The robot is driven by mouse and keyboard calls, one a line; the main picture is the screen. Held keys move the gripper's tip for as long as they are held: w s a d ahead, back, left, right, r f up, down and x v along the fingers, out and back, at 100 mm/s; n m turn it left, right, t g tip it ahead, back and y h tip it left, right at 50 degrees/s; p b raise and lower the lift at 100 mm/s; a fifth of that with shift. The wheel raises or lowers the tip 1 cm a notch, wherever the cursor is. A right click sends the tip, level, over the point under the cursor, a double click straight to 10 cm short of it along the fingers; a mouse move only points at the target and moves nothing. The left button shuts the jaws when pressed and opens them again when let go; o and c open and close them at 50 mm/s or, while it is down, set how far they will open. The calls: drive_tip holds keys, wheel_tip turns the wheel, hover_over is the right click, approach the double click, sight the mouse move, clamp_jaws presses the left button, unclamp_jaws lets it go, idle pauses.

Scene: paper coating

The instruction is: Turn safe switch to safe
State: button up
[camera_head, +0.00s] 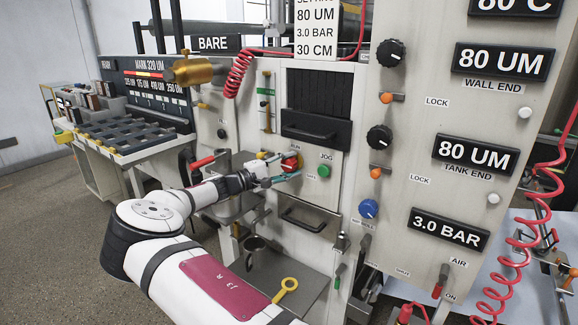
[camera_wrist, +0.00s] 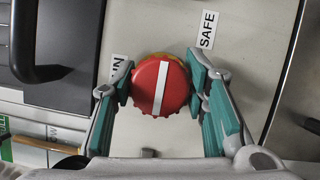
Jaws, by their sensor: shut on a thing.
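The safe switch is a round red knob (camera_wrist: 174,92) with a scalloped edge and a white line across its face. In the wrist view the line runs nearly straight up, tilted slightly right, its top end between the partly hidden RUN label (camera_wrist: 118,68) and the SAFE label (camera_wrist: 208,30). My gripper (camera_wrist: 160,88) has its teal-padded fingers on either side of the knob and is shut on it. In the head view the knob (camera_head: 291,163) sits on the grey panel, partly covered by my gripper (camera_head: 285,170); I cannot make out the SAFE label there.
A green JOG button (camera_head: 323,171) is just right of the switch. A dark drawer handle (camera_head: 310,133) is above and another handle (camera_head: 302,220) below. A coiled red hose (camera_head: 238,75) hangs at upper left. A blue knob (camera_head: 368,208) is at lower right.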

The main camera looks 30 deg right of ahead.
drive_tip(key=o, duration=1.1)
drive_tip(key=shift+o, duration=0.2)
drive_tip(key=shift+a, duration=0.1)
drive_tip(key=a, duration=1.2)
drive_tip(key=shift+w+f, duration=0.25)
drive_tip(key=shift+f, duration=0.15)
